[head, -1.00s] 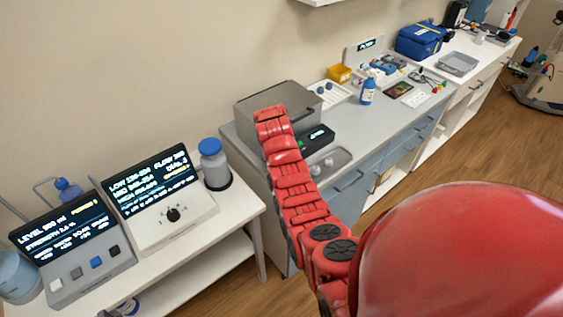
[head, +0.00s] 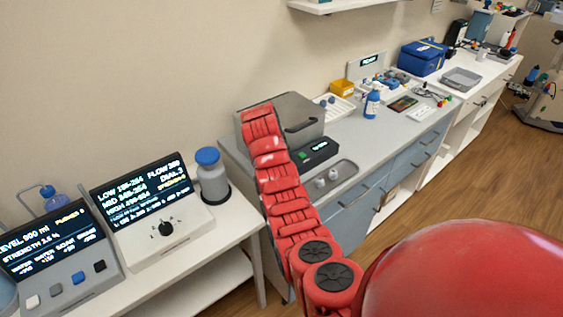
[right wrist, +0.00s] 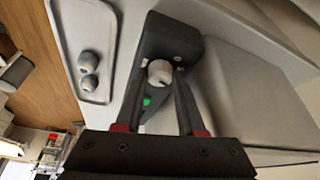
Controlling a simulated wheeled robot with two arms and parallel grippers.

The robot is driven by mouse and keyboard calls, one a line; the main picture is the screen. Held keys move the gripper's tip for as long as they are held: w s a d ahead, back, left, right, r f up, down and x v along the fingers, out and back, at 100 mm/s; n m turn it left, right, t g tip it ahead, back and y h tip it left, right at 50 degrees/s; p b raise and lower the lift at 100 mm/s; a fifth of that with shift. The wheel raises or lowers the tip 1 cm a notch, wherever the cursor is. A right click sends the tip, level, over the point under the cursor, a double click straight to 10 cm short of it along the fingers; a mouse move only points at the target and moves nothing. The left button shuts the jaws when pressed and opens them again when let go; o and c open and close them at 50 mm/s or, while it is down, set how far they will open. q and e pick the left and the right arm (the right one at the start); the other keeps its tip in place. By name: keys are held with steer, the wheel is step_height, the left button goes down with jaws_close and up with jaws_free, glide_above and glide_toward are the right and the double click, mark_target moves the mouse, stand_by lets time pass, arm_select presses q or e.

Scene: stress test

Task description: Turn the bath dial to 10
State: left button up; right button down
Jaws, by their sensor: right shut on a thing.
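The bath (head: 306,108) is a grey metal box with a dark handle on its lid, on the grey counter. A black control box (head: 322,152) with a small green display sits at its front. In the right wrist view, the white bath dial (right wrist: 159,73) stands on that black box, beside a green light (right wrist: 146,101). My right gripper (right wrist: 163,78) is shut on the dial, a dark finger on each side. In the head view my red right arm reaches over the bath and its gripper is hidden. The dial's numbers are too small to read. My left gripper is not in view.
A tray with two small grey pieces (head: 333,174) lies right of the control box. On the left table stand a console with a black knob (head: 166,229), its screen reading "DIAL 3", a button console (head: 62,262) and a blue-capped bottle (head: 212,176). A blue bottle (head: 371,104) stands farther back.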

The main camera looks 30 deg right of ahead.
steer(key=shift+f, duration=0.1)
steer(key=c, duration=0.5)
jaws_free()
